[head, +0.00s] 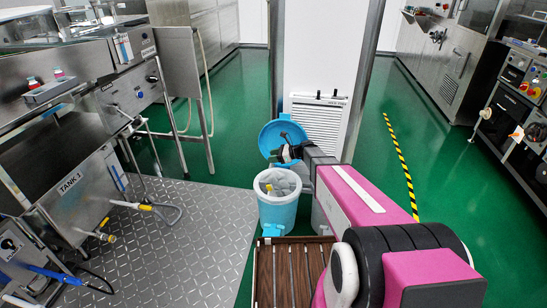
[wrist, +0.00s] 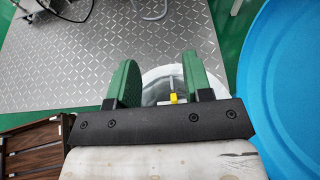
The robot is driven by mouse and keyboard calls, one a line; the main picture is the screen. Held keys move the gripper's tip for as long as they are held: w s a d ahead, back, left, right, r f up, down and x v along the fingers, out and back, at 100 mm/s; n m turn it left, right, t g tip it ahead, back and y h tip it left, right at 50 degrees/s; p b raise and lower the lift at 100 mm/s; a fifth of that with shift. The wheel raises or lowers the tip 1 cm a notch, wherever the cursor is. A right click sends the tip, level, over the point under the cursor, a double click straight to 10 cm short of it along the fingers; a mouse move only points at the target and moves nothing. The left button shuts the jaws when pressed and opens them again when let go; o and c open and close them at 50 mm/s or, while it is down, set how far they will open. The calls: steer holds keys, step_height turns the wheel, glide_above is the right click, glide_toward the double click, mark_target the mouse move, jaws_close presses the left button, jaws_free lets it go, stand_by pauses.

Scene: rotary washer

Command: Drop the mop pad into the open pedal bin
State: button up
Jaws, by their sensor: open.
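The blue pedal bin (head: 277,212) stands upright on the floor near the middle of the head view, its round lid (head: 283,135) raised behind it. The lid also fills the right side of the wrist view (wrist: 291,85). Grey-white material (head: 284,183) with a small yellow piece (head: 268,187) shows inside the bin mouth; I cannot tell whether this is the mop pad or partly a liner. My gripper (head: 284,154) is above the bin, close to the lid. In the wrist view its green fingers (wrist: 160,72) are apart, with the pale bin mouth and yellow piece (wrist: 174,98) between them.
A slatted wooden platform (head: 290,268) lies in front of the bin. A steel tread-plate floor (head: 180,235) is to the left, beside the tank machine (head: 70,190). A white vented panel (head: 318,125) stands behind. Green floor (head: 375,170) is clear to the right.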

steer(key=v, duration=1)
steer(key=shift+d+r, duration=0.2)
steer(key=shift+d, duration=0.15)
steer(key=shift+s, duration=0.15)
